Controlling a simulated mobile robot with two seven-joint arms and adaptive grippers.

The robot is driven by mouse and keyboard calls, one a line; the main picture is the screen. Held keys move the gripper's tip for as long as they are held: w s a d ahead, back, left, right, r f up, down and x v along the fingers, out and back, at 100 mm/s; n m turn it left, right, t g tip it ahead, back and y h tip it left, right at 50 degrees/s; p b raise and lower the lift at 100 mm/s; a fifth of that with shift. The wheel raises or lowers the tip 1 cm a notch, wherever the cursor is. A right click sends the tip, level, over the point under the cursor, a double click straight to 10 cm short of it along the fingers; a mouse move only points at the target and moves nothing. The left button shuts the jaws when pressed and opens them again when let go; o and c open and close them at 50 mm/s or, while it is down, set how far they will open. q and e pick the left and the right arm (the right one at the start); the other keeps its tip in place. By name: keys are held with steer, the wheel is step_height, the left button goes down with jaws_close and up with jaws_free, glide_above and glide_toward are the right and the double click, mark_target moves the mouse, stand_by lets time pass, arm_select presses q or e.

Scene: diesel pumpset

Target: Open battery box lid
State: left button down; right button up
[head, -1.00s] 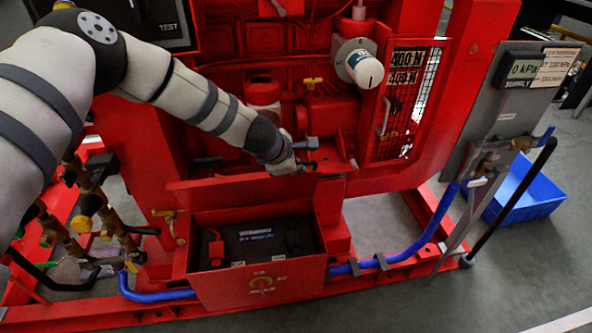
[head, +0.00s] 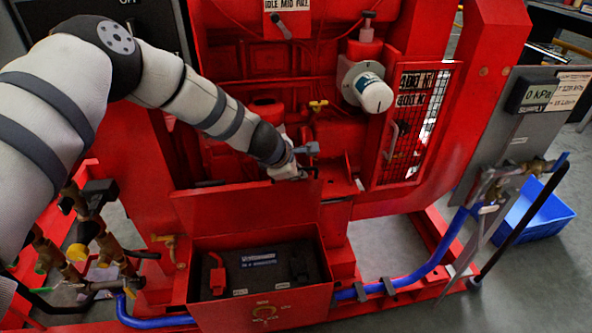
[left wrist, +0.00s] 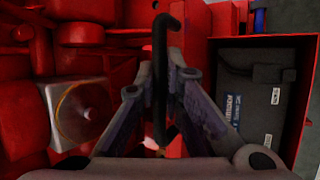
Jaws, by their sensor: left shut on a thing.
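The battery box (head: 215,312) is a red open-topped box low at the front of the pumpset. Its red lid (head: 250,208) stands raised along the back edge, so the box is open. The black battery (head: 262,268) with a red terminal cover shows inside; it also appears at right in the left wrist view (left wrist: 270,75). My left gripper (head: 297,172) is at the lid's upper edge toward its right end. In the left wrist view (left wrist: 160,80) its fingers are shut on a dark bar-like handle (left wrist: 160,45). My right gripper is not in view.
Red engine parts and a mesh guard (head: 415,125) stand behind the lid. Blue hose (head: 425,265) runs right of the box; brass valves (head: 70,245) stand at left. A blue bin (head: 535,215) sits on the floor at far right.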

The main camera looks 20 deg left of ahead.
arm_select(q)
steer(key=c, duration=1.7)
jaws_free()
steer(key=v, duration=1.2)
steer(key=s+d+f+m+g+y+p, duration=0.1)
steer(key=s+f+m+g, duration=0.2)
steer(key=s+f+m, duration=0.5)
steer(key=s+d+f+m+g+p, duration=0.15)
steer(key=s+f+m, duration=0.25)
steer(key=s+f, duration=0.85)
steer(key=s+m+g, duration=0.1)
steer(key=s+m, duration=0.2)
steer(key=s, duration=0.5)
steer(key=s+m+g, duration=0.2)
steer(key=s+m, duration=0.2)
steer(key=s, duration=0.5)
steer(key=s+r+m+g, duration=0.1)
steer(key=s+m, duration=0.3)
steer(key=s, duration=0.5)
steer(key=shift+s+d+g, duration=0.25)
steer(key=shift+d+g, duration=0.1)
steer(key=shift+g, duration=0.4)
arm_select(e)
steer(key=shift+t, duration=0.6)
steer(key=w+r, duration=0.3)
